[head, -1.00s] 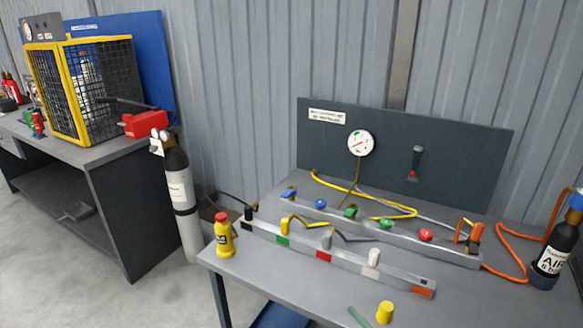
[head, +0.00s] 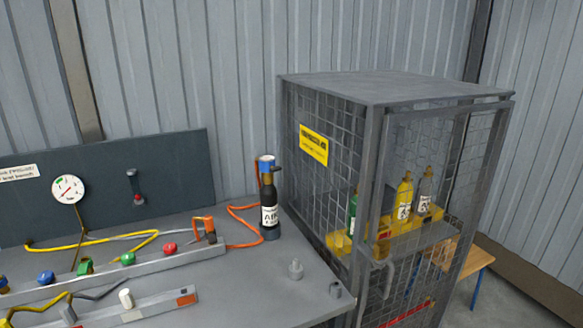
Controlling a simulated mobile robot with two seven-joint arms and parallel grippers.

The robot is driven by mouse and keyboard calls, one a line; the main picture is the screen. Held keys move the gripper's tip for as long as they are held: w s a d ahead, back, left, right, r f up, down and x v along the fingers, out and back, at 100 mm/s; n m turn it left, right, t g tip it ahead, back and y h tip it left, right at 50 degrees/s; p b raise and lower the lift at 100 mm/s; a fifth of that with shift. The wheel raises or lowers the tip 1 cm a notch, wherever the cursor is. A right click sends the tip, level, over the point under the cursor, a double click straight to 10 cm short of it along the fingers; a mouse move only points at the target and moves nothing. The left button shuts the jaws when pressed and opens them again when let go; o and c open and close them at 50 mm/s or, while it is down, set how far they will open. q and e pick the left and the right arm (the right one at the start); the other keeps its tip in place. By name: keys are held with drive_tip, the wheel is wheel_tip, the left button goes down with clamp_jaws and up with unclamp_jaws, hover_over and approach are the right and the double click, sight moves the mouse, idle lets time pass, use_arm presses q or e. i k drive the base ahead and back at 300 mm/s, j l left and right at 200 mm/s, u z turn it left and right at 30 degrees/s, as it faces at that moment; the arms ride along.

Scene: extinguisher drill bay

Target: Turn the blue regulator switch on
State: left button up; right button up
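A black bottle labelled AIR (head: 268,208) stands upright at the back right of the bench. A blue part (head: 265,162) sits on its top, with an orange hose beside it; I cannot tell its switch position. A blue knob (head: 46,278) sits on the grey rail at the lower left, near green and red knobs. A dark lever with a red tip (head: 135,188) is on the back panel. I cannot tell which of these is the regulator switch. Neither of my grippers shows in the head view.
A round gauge (head: 68,189) is on the panel. A grey mesh cage (head: 395,90) with bottles inside stands close to the bench's right end.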

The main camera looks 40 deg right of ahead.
sight(272, 169)
drive_tip(key=k+l+z, duration=0.2)
drive_tip(key=z, duration=0.95)
